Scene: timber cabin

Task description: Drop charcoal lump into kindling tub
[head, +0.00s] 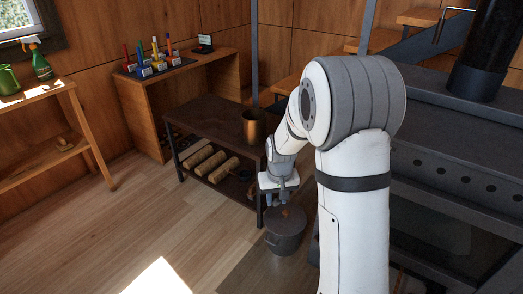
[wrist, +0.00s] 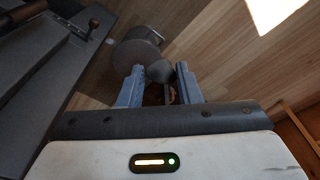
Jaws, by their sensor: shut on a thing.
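My gripper (wrist: 159,72) is shut on a dark grey rounded lump, the charcoal lump (wrist: 160,70), held between its two blue-grey fingertips in the wrist view. In the head view my gripper (head: 280,197) points down beside the front right end of a dark bench; the lump cannot be made out there. A dark grey round pot (head: 285,241) stands on the floor just below my gripper, and it also shows beyond the fingertips in the wrist view (wrist: 128,52). A brass-coloured cylindrical container (head: 252,124) stands upright on the bench. No label shows which vessel is the kindling tub.
The dark bench (head: 208,121) has several logs (head: 212,163) on its lower shelf. A large dark stove (head: 450,180) stands at the right. A wooden desk with coloured items (head: 150,62) is behind. Wooden floor (head: 120,225) is clear at the left.

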